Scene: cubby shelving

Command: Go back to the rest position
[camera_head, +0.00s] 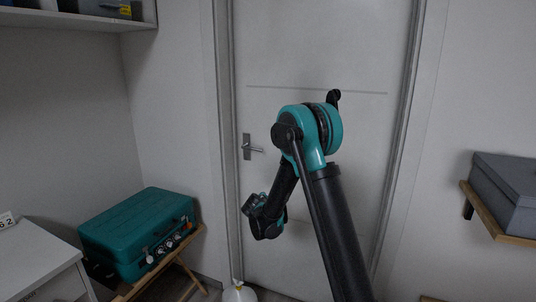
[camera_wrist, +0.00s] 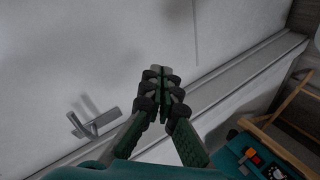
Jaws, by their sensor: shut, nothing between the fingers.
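My gripper (camera_wrist: 158,84) is shut and empty in the wrist view, its fingertips together in front of the white door. In the head view my gripper hangs below my bent teal and black arm, in front of the door (camera_head: 345,60). Its fingers are dark and hard to make out there. It touches nothing that I can see.
A teal case (camera_head: 135,228) sits on a wooden folding stand (camera_head: 190,250) at the left. The door handle (camera_head: 250,148) is left of my arm. A white cabinet (camera_head: 35,262) is at the lower left. A grey box (camera_head: 505,190) rests on a wall shelf at the right.

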